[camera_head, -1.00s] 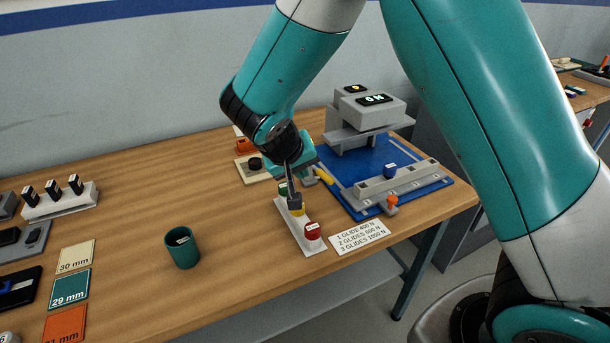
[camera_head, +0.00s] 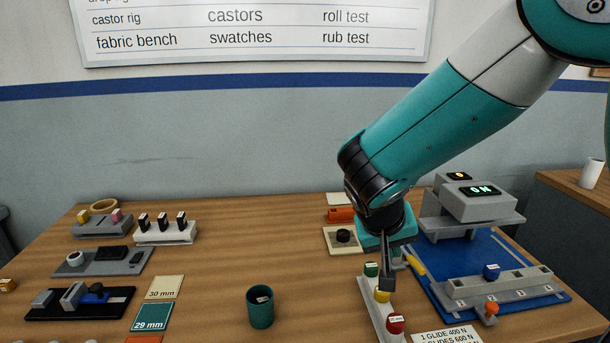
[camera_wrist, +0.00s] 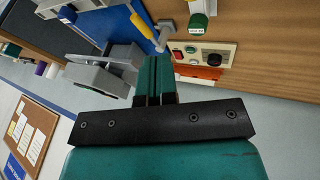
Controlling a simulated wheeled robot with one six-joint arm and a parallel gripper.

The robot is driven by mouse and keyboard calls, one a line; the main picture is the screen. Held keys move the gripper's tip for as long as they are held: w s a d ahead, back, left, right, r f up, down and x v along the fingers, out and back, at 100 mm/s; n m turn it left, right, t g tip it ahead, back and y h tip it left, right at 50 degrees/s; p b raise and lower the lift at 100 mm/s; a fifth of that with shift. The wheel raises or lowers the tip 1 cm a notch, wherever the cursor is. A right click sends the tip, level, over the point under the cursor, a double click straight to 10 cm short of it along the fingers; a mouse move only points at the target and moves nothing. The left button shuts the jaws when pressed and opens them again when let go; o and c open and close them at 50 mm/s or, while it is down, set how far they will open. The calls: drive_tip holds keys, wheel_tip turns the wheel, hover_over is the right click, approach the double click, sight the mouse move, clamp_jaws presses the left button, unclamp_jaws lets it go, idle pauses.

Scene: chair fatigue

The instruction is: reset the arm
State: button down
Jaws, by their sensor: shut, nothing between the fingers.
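My gripper (camera_head: 387,284) hangs with its fingers shut and empty, just above a white block (camera_head: 378,309) on the wooden table. The block carries a green button (camera_head: 371,269), a yellow button (camera_head: 382,296) and a red button (camera_head: 396,323).
A blue-based test rig (camera_head: 470,265) with a display reading "0 N" stands right of my gripper. A green cup (camera_head: 260,307) stands to the left. Racks, including a white one (camera_head: 166,233), and size cards (camera_head: 152,316) lie further left. Bare table lies between.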

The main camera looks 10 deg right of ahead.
drive_tip(key=s+a+r+n+g+y, duration=0.1)
drive_tip(key=s+a+r+n+y, duration=0.1)
drive_tip(key=s, duration=0.6)
drive_tip(key=s+a+r+n+g+y+p, duration=0.1)
drive_tip(key=s+a+r+n+y, duration=0.1)
drive_tip(key=s, duration=0.5)
drive_tip(key=s+a+r+n+g+y, duration=0.1)
drive_tip(key=s+r+n+y, duration=0.3)
drive_tip(key=s, duration=0.4)
wheel_tip(320, 180, up, 3)
drive_tip(key=shift+s+a+f+n+g+y, duration=0.1)
drive_tip(key=shift+s+a+n+g+y, duration=0.2)
drive_tip(key=shift+a+y, duration=0.25)
